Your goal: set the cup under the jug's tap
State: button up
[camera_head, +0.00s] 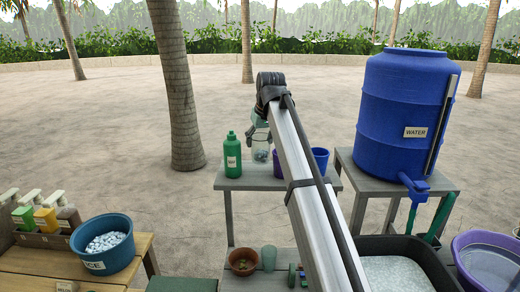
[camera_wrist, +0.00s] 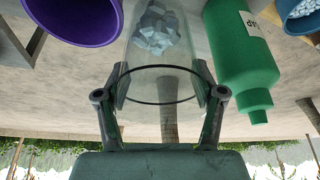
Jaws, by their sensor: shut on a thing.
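The clear cup (camera_head: 261,155) holds ice cubes. It also shows in the wrist view (camera_wrist: 158,62), between my fingers with its round rim towards the palm. My gripper (camera_wrist: 160,85) is shut on its sides; in the head view my gripper (camera_head: 259,133) is partly hidden by my arm. I cannot tell whether the cup touches the small grey table (camera_head: 235,183). The big blue jug (camera_head: 405,100), labelled WATER, stands on a stand to the right. Its blue tap (camera_head: 414,186) sticks out low at the front, well to the right of the cup.
A green bottle (camera_head: 232,155) stands close left of the cup. A purple cup (camera_head: 276,163) and a blue cup (camera_head: 320,158) are to its right. An ICE tub (camera_head: 103,245) sits at the left. A dark bin (camera_head: 398,270) and a purple basin (camera_head: 488,262) are at the front right.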

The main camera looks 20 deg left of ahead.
aim_at(260, 151)
jog(key=shift+f+p, duration=0.55)
jog(key=shift+f, duration=1.55)
jog(key=shift+f, duration=0.2)
jog(key=o, duration=1.1)
jog(key=shift+c, duration=0.2)
jog(key=shift+r, duration=0.1)
jog(key=b+v, duration=0.3)
jog(key=v, duration=0.8)
jog(key=shift+w, duration=0.1)
jog(key=o, duration=0.4)
jog(key=shift+r, duration=0.3)
jog(key=shift+s+d+r, duration=0.1)
jog(key=shift+s+r, duration=0.1)
jog(key=shift+r, duration=0.05)
